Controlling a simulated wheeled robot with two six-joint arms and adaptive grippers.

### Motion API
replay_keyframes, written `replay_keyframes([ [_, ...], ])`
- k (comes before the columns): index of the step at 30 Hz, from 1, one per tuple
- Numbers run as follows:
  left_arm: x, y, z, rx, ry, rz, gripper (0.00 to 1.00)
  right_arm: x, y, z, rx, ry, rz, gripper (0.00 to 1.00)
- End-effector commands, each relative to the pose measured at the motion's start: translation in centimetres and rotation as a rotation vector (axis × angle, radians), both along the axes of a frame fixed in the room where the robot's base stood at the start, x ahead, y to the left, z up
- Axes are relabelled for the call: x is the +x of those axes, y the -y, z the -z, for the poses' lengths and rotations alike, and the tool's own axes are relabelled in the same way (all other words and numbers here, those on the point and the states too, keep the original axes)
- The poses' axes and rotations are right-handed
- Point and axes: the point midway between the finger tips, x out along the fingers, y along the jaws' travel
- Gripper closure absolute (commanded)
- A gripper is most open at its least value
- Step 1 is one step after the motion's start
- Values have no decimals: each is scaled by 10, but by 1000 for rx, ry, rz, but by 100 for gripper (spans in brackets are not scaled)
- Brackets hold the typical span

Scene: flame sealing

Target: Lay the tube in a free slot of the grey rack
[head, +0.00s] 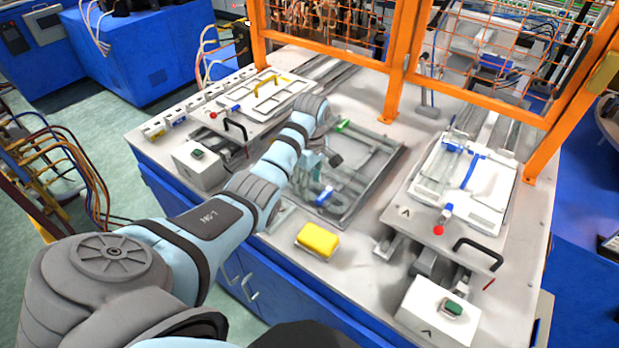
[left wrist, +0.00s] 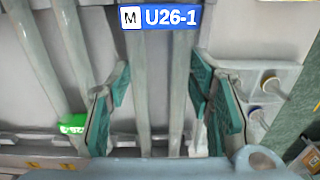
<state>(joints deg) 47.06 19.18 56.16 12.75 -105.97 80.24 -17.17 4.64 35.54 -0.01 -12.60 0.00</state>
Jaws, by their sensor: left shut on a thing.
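My left gripper (head: 313,165) is over the grey rack (head: 375,187) in the middle of the bench in the head view. In the left wrist view its teal fingers (left wrist: 160,95) are on either side of a pale, see-through tube (left wrist: 142,75) that shows as two parallel lengths. The gripper is shut on this tube. A blue tag marked U26-1 (left wrist: 160,17) lies across the tube at the top. A blue tag (head: 325,196) also shows below the gripper in the head view. Finger contact and tube height above the rack are unclear. My right gripper is not in view.
Another pale double tube (left wrist: 36,50) lies left of the fingers, with a green tag (left wrist: 72,124) nearby. A yellow block (head: 318,240) sits at the rack's front. White fixtures flank the rack, including the right one (head: 487,193). An orange guard frame (head: 397,70) stands behind.

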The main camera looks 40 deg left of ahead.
Motion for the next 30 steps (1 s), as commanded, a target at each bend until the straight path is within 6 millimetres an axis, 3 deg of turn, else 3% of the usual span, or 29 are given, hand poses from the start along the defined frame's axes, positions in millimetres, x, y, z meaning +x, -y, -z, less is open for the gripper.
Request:
replay_keyframes([
  [3, 0, 0, 1, 0, -1, 0, 86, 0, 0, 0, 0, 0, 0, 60],
  [4, 0, 0, 1, 0, -1, 0, 48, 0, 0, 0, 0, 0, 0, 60],
  [8, 0, 0, 1, 0, -1, 0, 30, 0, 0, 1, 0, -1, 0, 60],
  [25, 1, 0, -1, 1, 3, 0, 30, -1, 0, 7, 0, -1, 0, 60],
  [30, 0, 0, -20, 0, 1, 1, 30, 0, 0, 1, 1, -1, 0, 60],
])
